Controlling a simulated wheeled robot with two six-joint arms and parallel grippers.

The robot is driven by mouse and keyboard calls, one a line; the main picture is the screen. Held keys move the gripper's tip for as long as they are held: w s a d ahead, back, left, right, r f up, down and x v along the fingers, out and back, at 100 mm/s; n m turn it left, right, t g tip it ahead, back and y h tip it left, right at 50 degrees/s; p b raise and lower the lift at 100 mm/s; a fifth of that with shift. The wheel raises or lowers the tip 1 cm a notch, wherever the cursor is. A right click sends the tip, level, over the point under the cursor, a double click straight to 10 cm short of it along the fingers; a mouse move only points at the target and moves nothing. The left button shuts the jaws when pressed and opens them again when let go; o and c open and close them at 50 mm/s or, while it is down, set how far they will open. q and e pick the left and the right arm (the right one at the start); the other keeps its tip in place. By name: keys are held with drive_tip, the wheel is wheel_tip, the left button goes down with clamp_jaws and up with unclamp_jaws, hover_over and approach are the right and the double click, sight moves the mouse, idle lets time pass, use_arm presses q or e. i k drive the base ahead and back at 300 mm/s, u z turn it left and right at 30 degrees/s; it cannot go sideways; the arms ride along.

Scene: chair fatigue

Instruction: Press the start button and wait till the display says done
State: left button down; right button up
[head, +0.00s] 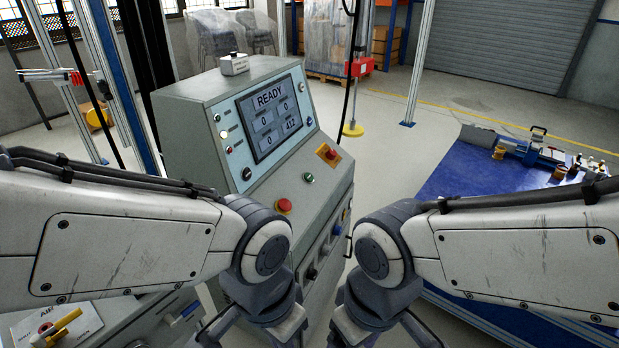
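A grey-green control console (190,115) stands in front of me, a little left of centre. Its display (269,117) reads READY, with number boxes below showing 0, 0, 0 and what looks like 412. A small green button (309,178) sits on the sloped panel below the display; I cannot read a label on it. A red mushroom button (284,206) is to its left. My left gripper (250,335) and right gripper (385,335) are at the bottom edge, below and in front of the panel, apart from the buttons. Their fingertips are cut off, so their opening is unclear.
A red switch on a yellow plate (328,155) sits near the panel's right edge. A small grey box (234,64) stands on the console top. A blue-topped table (450,178) with tools is at the right. A panel with a yellow lever (62,325) is at lower left.

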sight(308, 177)
drive_tip(key=z, duration=1.75)
drive_tip(key=i, duration=2)
drive_tip(key=u, duration=2.95)
